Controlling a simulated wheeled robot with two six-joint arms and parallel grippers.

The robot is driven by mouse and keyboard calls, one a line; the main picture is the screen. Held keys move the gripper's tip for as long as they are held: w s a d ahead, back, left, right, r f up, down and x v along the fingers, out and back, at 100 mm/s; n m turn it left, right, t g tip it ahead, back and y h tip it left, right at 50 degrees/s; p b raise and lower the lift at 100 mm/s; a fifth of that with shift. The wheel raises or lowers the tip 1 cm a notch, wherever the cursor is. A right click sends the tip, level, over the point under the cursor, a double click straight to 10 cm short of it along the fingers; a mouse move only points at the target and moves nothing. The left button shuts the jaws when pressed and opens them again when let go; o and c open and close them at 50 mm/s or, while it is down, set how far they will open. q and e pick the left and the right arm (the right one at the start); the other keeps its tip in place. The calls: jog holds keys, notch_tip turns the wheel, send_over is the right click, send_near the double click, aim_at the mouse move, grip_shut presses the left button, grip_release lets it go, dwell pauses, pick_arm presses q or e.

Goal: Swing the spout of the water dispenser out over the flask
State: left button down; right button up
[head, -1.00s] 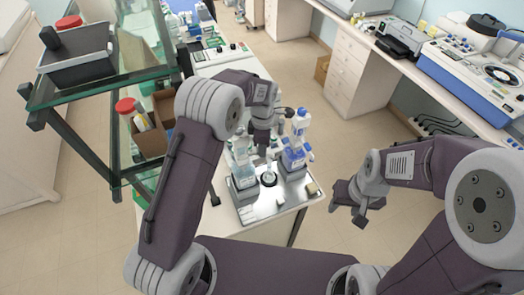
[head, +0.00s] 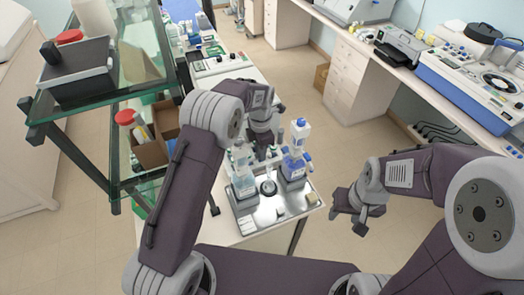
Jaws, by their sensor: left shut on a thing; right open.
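Two bottle-top dispensers stand on a metal tray (head: 262,224). The left one (head: 243,184) is pale and clear, and the right one (head: 294,160) has blue parts; I take the pale one as the water dispenser. A small round vessel, apparently the flask (head: 268,187), stands between them. My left gripper (head: 263,152) reaches down between the dispenser tops, shut on a small part that seems to be the spout. The fingers and spout are too small and partly hidden to make out the spout's direction. My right gripper (head: 352,213) is open and empty, right of the tray.
Small items lie on the tray's front and right parts. A white device (head: 222,65) is behind. Open floor lies right of the table.

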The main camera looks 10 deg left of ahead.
pick_arm(q)
jog(key=shift+s+a+f, duration=0.15)
jog(key=shift+s+f, duration=0.1)
jog(key=shift+f, duration=0.05)
jog(key=c, duration=1.4)
grip_release()
jog(key=shift+o, duration=0.2)
jog(key=shift+a+r, duration=0.15)
jog(key=shift+a, duration=0.05)
jog(key=shift+w, duration=0.1)
jog(key=shift+r, duration=0.25)
notch_tip(320, 180, up, 8)
jog(key=shift+f+b, duration=0.1)
jog(key=shift+b, duration=0.85)
jog(key=shift+r, duration=0.4)
